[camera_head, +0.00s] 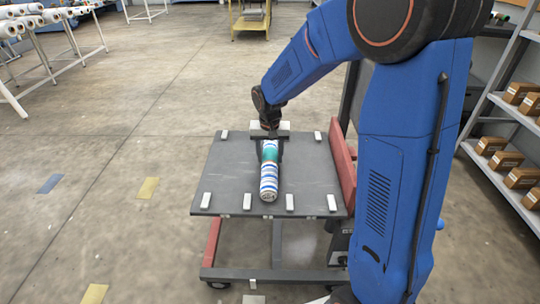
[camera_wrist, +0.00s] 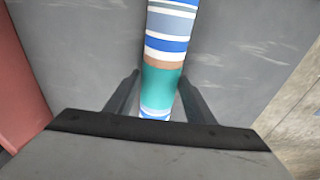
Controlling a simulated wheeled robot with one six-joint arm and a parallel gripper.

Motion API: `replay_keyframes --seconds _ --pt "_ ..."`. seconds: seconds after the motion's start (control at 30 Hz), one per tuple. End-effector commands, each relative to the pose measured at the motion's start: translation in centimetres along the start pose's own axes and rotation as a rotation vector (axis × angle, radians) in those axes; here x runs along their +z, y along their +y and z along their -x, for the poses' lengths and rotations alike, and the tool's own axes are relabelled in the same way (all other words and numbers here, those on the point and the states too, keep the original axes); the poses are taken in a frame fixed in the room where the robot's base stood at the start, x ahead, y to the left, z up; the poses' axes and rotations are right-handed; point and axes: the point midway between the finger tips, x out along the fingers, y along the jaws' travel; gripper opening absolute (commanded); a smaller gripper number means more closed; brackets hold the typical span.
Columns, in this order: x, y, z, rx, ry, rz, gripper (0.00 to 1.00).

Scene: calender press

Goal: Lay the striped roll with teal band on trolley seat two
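The striped roll (camera_head: 269,178), white and blue with a teal band, is over the dark trolley top in the head view. In the wrist view the roll (camera_wrist: 170,28) runs between my fingers (camera_wrist: 159,76), one on each side of the teal band. The right finger looks against it. A contact on the left is unclear.
The trolley top (camera_head: 225,170) has several white blocks along its front and back edges, with bare room left and right of the roll. A red panel (camera_head: 342,165) stands at its right side. Shelves with brown boxes (camera_head: 507,160) are at far right. Racks with rolls (camera_head: 30,25) are at upper left.

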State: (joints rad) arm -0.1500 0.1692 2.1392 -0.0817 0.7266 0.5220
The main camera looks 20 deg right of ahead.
Motion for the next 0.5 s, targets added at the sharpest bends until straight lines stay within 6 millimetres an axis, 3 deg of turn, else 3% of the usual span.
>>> replay_keyframes --seconds 0.37,0.5 --pt "0.0 0.0 0.2 0.000 0.000 0.000 0.62" --pt "-0.1 0.0 1.2 -0.001 0.002 0.000 0.62"
